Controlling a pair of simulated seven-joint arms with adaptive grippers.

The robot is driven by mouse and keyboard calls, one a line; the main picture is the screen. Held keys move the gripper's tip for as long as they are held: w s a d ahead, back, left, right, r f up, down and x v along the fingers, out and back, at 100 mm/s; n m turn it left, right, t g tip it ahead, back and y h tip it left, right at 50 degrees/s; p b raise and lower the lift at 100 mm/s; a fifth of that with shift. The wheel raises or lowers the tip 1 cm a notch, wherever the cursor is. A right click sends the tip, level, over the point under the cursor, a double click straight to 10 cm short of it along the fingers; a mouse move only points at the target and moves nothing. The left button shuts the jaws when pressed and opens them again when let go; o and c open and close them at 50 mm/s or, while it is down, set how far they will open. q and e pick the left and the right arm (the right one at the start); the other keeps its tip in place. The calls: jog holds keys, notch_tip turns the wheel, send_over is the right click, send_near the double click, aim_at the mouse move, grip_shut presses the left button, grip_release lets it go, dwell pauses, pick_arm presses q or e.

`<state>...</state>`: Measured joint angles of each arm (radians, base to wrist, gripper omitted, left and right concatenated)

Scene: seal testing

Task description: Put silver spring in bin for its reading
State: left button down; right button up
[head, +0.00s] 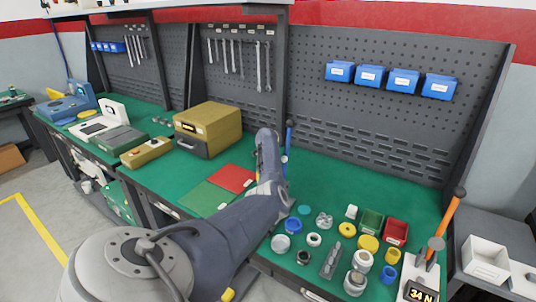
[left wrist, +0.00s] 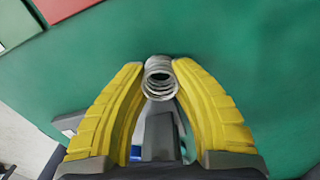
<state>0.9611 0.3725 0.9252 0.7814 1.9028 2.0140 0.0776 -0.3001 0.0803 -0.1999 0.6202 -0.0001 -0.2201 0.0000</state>
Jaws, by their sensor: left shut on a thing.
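In the left wrist view, my left gripper (left wrist: 160,75) has its two yellow fingers closed on a silver spring (left wrist: 160,82). The spring's coils sit between the fingertips, above the green table surface. In the head view my left arm crosses the middle of the table, and the spring is not visible there. A small green bin (head: 371,221) and a small red bin (head: 396,231) stand side by side at the right of the table. A display reading 34 N (head: 421,295) is on the tester with an orange lever (head: 447,222). My right gripper is in neither view.
Several rings, caps and cylinders stand around a yellow disc (head: 368,243) in front of the bins. A red mat (head: 232,178) and a green mat (head: 206,198) lie left of my arm. A yellow box (head: 209,124) stands behind them. Blue bins (head: 370,76) hang on the pegboard.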

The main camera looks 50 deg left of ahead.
pick_arm(q)
jog(key=c, duration=1.1)
grip_release()
notch_tip(320, 180, up, 12)
jog(key=shift+d+r, duration=0.15)
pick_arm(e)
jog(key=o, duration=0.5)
